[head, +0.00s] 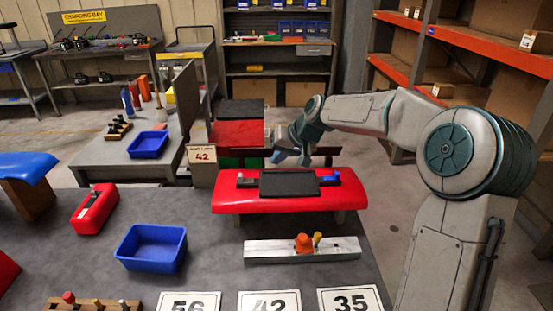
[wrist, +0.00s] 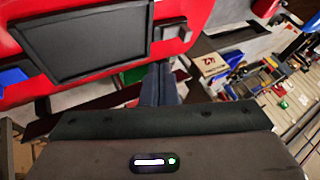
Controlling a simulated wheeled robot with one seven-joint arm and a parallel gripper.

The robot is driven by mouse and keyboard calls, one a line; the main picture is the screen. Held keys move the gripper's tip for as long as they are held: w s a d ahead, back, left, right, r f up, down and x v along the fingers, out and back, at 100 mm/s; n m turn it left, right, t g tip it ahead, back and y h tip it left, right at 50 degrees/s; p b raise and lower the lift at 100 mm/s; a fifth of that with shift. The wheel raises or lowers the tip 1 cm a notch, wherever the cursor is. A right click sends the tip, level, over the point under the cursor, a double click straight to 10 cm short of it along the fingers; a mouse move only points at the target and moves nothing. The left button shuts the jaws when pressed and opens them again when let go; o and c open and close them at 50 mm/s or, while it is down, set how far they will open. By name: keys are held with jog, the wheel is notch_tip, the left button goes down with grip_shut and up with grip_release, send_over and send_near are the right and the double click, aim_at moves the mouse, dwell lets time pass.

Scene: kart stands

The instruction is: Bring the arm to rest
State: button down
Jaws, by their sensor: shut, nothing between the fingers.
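My arm reaches in from the right in the head view, bent at the elbow, with my gripper (head: 289,154) above and behind the red kart body part (head: 230,196). The gripper is shut and holds nothing. In the wrist view its dark fingers (wrist: 159,84) are together at the middle, near the edge of the red part (wrist: 190,14). That part carries a dark panel (head: 289,183) and small blocks on top. I cannot tell how far the fingers are from it.
A blue bin (head: 152,247), a red case (head: 95,208) and a metal bar (head: 270,250) with an orange piece (head: 304,242) sit on the grey table. Cards numbered 56, 42 and 35 line its front. Orange-beamed shelves (head: 480,45) stand behind my arm. The floor at mid-right is clear.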

jog(key=s+d+f+h, duration=0.1)
jog(key=s+d, duration=0.3)
jog(key=s, duration=0.7)
jog(key=s+d+f+g+h, duration=0.1)
jog(key=s+d+h, duration=0.2)
jog(key=s, duration=0.9)
jog(key=s+d+m+h, duration=0.1)
jog(key=s+d, duration=0.3)
jog(key=s, duration=0.8)
jog(key=shift+d+f+g+h, duration=0.3)
jog(key=shift+f+h, duration=0.1)
